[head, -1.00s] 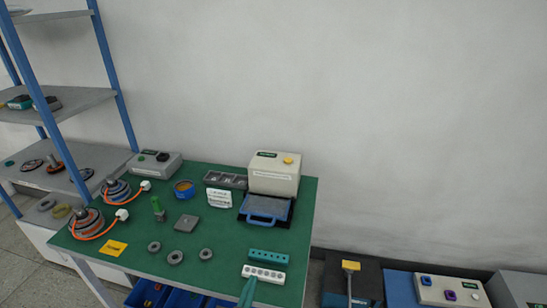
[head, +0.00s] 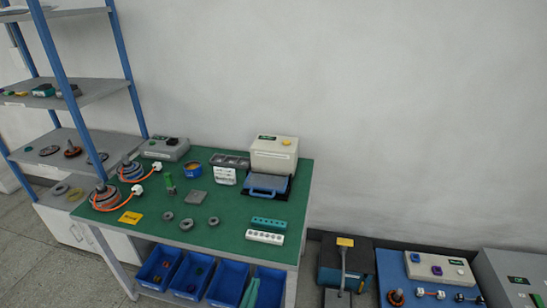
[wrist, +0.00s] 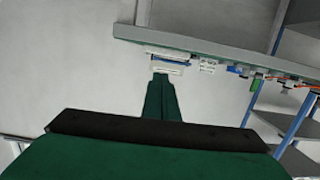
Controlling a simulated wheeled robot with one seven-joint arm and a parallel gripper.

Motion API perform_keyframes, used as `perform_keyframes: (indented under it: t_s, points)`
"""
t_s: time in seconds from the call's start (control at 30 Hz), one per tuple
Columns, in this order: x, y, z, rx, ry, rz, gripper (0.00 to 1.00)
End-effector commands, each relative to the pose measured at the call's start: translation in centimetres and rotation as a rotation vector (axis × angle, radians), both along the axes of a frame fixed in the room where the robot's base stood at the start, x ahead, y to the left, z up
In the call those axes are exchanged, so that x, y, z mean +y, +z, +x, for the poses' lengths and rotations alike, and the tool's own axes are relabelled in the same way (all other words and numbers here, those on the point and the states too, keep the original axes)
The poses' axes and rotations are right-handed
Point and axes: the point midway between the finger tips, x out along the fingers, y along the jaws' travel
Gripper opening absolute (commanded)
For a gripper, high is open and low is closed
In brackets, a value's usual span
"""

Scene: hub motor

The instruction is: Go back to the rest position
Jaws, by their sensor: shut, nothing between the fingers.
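My gripper (head: 250,285) shows as green fingers at the bottom of the head view, in front of the blue bins and lower in the picture than the green-topped bench (head: 220,232). In the wrist view my gripper (wrist: 161,78) has its two green fingers together, with nothing held. The wrist view seems turned over, with the bench edge (wrist: 200,50) across the top. The fingertips are apart from the bench. The rest of my arm is hidden in the head view.
On the bench are a white holed block (head: 264,237), a teal holed block (head: 268,222), several grey rings, and a white box (head: 274,155). Blue bins (head: 228,285) sit under it. A shelf rack (head: 75,95) stands left; a blue-topped station (head: 395,270) stands right.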

Motion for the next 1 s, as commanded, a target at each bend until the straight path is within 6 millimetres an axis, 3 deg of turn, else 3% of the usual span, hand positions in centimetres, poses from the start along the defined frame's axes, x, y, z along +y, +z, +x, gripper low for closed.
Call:
perform_keyframes:
  t_s: [0.27, 0.47, 0.73, 1.0]
  points:
    - [-1.7, -2.2, -2.6, 0.044, 0.063, -0.048, 0.00]
    - [-3.2, -4.2, -5.6, 0.085, 0.125, -0.081, 0.00]
    - [-5.3, -7.0, -13.9, 0.152, 0.244, -0.111, 0.00]
    - [-5.8, -6.7, -23.2, 0.168, 0.312, -0.079, 0.00]
